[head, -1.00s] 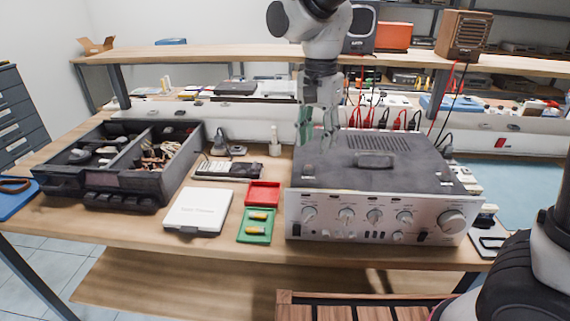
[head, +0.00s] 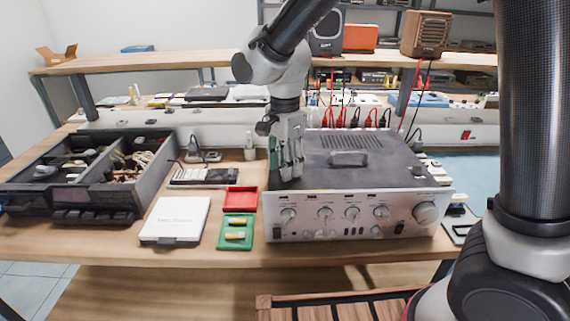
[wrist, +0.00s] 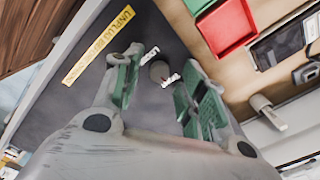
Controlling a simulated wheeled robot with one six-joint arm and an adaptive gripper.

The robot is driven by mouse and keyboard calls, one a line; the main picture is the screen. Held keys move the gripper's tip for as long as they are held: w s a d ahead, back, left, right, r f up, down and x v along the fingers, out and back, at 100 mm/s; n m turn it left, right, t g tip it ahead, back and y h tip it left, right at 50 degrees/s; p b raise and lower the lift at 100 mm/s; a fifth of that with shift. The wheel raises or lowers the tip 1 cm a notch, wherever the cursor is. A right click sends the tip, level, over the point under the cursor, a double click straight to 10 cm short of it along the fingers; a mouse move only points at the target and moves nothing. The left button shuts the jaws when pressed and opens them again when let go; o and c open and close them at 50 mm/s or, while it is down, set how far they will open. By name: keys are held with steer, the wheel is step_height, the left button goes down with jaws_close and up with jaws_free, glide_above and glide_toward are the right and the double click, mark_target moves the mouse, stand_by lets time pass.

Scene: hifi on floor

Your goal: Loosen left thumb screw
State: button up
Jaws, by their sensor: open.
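The silver-fronted amplifier (head: 340,215) with a dark top stands on the bench. My gripper (head: 288,172) is over the left part of its top, pointing down. In the wrist view my gripper (wrist: 162,62) is open, its green-padded fingers apart. The left thumb screw (wrist: 159,71), a small grey knob, shows between the fingertips against the dark top. I cannot tell whether the fingertips are at its height or above it. In the head view the gripper hides this screw. A small knob (head: 417,170) shows at the right of the top.
A yellow warning label (wrist: 98,45) is on the amplifier top. A handle (head: 348,158) stands mid-top. Left of the amplifier are a red tray (head: 240,205), a green tray (head: 222,240), a white box (head: 175,220) and an open dark case (head: 160,175). Cables hang behind.

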steer(key=shift+f, duration=0.15)
jaws_close()
